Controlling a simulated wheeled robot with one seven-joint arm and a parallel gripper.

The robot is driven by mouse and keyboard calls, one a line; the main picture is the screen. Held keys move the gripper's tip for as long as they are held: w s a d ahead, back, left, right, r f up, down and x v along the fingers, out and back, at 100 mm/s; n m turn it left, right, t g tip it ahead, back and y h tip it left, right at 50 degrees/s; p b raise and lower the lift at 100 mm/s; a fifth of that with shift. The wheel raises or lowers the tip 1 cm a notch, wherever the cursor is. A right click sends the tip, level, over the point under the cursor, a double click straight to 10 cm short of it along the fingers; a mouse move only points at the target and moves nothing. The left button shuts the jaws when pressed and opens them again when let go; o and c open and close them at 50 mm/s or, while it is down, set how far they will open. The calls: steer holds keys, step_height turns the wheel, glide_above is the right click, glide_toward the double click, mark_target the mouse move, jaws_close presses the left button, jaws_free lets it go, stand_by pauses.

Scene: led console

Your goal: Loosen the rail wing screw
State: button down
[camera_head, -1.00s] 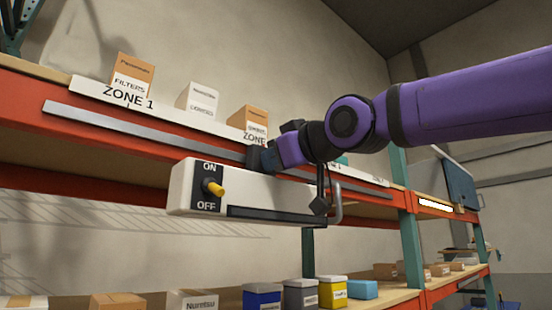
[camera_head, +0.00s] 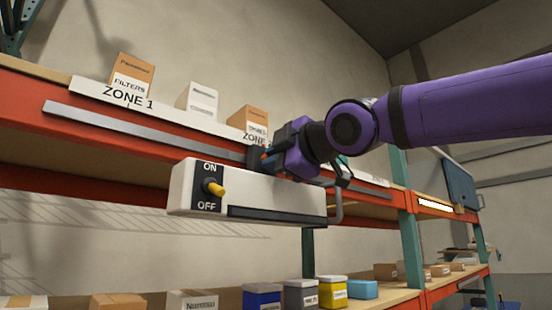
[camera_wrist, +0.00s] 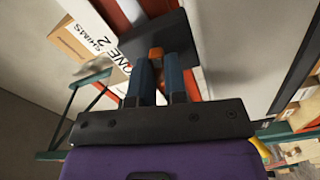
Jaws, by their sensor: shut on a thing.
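The rail wing screw (camera_wrist: 157,52) is a small orange piece in front of a dark clamp plate (camera_wrist: 140,42) in the wrist view. My gripper (camera_wrist: 158,64) has its two blue fingers on either side of the screw and is shut on it. In the head view my gripper (camera_head: 270,155) is at the dark clamp on the grey rail (camera_head: 150,130), above the white console box (camera_head: 255,190). Only a speck of orange shows there, as the fingers hide most of the screw. The console has a yellow lever (camera_head: 216,189) between ON and OFF labels.
Boxes (camera_head: 133,75) stand on the orange shelf above the rail. A grey bar handle (camera_head: 338,205) is at the console's right end, close below my wrist. Several bins (camera_head: 300,294) stand on the lower shelf. The space in front of the console's left is clear.

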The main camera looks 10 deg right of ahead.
steer(key=shift+n, duration=1.3)
steer(key=c, duration=1.1)
jaws_free()
steer(key=shift+w, duration=0.1)
steer(key=shift+c, duration=0.2)
steer(key=v, duration=1)
steer(key=shift+s+d, duration=0.25)
steer(key=shift+s, duration=0.1)
